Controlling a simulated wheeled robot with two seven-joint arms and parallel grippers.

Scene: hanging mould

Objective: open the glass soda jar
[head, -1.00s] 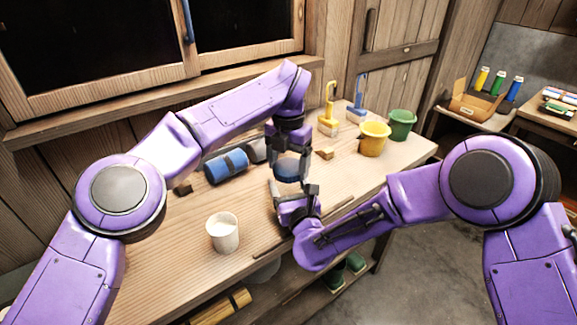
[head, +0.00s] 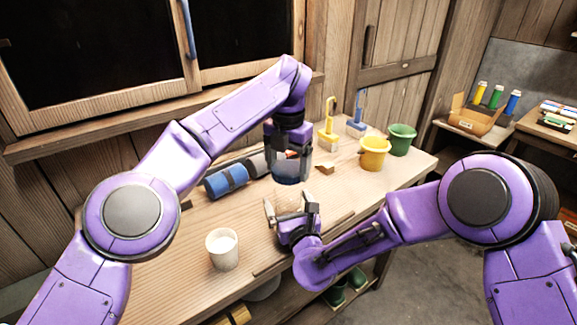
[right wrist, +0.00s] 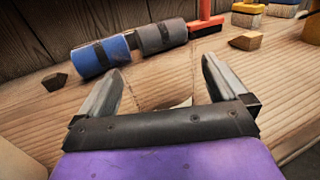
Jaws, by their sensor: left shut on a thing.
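My left gripper (head: 291,152) points down above the bench and is shut on the glass soda jar (head: 289,174). The jar looks clear with a dark blue part at its lower end. The fingers hide much of it, and I cannot tell whether the lid is on. My right gripper (head: 290,208) is below the jar in the head view, apart from it, with its fingers spread and nothing seen held. In the right wrist view the right gripper (right wrist: 160,88) is open. A small pale patch shows between its fingers there, and the jar cannot be made out.
A white cup (head: 222,249) stands near the bench's front edge. Blue (head: 226,181) and grey rolls lie behind, left of the jar. Yellow (head: 374,152) and green (head: 402,138) buckets, brushes (head: 328,128) and a wooden block (head: 325,168) stand to the right. The bench (head: 200,285) is clear around the cup.

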